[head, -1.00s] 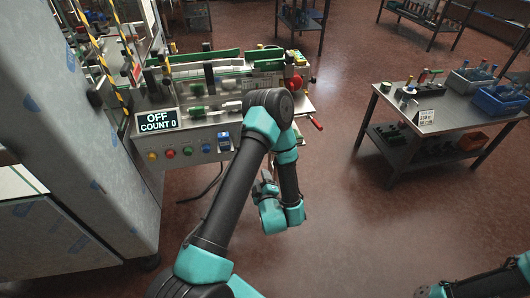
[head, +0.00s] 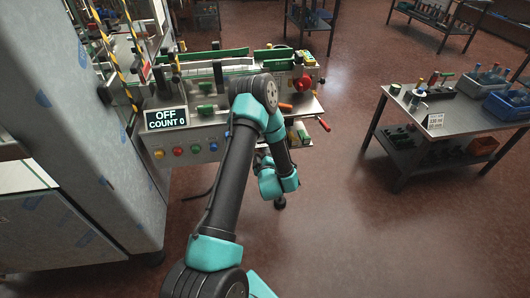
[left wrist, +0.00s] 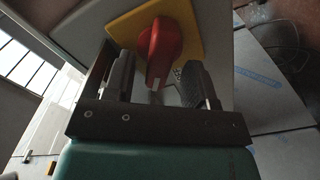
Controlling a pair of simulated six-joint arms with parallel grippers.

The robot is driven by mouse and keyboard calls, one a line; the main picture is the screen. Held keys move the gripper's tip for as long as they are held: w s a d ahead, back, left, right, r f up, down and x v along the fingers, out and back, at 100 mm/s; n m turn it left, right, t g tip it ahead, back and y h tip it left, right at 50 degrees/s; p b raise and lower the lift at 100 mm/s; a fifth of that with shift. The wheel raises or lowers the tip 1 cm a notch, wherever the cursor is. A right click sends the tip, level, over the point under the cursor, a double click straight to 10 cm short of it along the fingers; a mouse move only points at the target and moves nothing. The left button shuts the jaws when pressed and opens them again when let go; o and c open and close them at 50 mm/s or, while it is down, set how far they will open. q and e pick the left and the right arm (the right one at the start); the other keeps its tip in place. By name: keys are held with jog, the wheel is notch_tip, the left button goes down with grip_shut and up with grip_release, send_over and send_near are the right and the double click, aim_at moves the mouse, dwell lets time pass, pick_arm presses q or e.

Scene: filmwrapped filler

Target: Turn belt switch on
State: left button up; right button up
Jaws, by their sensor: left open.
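The belt switch (left wrist: 160,52) is a red rotary knob on a yellow plate (left wrist: 190,20) in the left wrist view. Its red handle points down in that picture and has a pale mark at its end. My left gripper (left wrist: 157,72) is open, with one dark finger on each side of the handle; I cannot tell whether either touches it. In the head view my left arm reaches to the machine's front and hides the switch and most of the gripper. A display (head: 166,118) on the machine reads OFF and COUNT 0. My right gripper is out of view.
The machine's front panel has a row of coloured buttons (head: 178,151) left of my arm. A large grey cabinet (head: 90,130) stands at the left. The floor between is clear.

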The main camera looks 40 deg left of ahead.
pick_arm(q)
jog(key=shift+w+a, duration=0.35)
jog(key=shift+a, duration=0.25)
jog(key=shift+c, duration=0.5)
jog(key=c, duration=0.8)
